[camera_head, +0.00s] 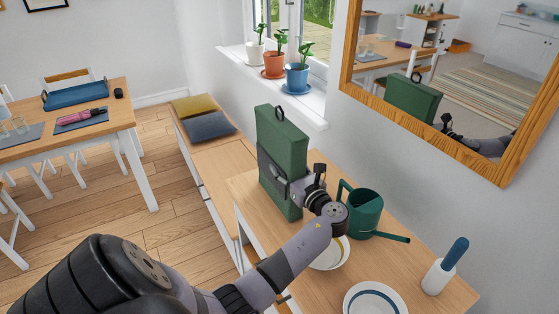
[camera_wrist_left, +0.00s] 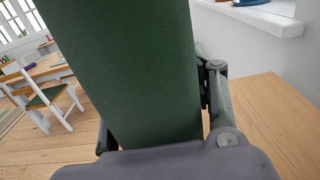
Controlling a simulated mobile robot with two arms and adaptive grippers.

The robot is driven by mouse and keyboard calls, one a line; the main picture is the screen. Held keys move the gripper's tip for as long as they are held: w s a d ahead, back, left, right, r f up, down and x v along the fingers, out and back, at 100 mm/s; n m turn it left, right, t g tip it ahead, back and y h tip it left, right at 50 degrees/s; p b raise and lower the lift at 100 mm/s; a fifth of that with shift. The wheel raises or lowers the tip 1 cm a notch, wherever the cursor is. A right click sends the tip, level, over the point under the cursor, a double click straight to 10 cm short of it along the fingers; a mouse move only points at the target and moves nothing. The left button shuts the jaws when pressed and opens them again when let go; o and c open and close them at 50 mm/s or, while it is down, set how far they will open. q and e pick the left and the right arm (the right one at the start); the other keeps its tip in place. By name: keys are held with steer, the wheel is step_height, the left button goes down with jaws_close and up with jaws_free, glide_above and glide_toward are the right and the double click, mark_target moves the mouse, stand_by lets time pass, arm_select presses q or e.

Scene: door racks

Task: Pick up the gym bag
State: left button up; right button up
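The gym bag (camera_head: 281,140) is a dark green, upright, box-like bag with a small loop handle on top, at the far end of the wooden table (camera_head: 238,187). It fills the middle of the left wrist view (camera_wrist_left: 130,70). My left gripper (camera_head: 284,182) reaches it from the near side. In the wrist view one finger lies along each side of the bag, and both appear to touch it. The bag's lower end is partly hidden, so I cannot tell whether it rests on the table. My right gripper is not in view.
A green watering can (camera_head: 366,212) stands close to the right of my gripper. Bowls (camera_head: 375,299) and a blue-handled brush in a white holder (camera_head: 445,268) are nearer. A bench with cushions (camera_head: 209,126) is behind; a mirror (camera_head: 440,75) hangs on the right wall.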

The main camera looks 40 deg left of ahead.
arm_select(q)
steer(key=c, duration=0.8)
steer(key=shift+c, duration=0.2)
steer(key=shift+r, duration=0.15)
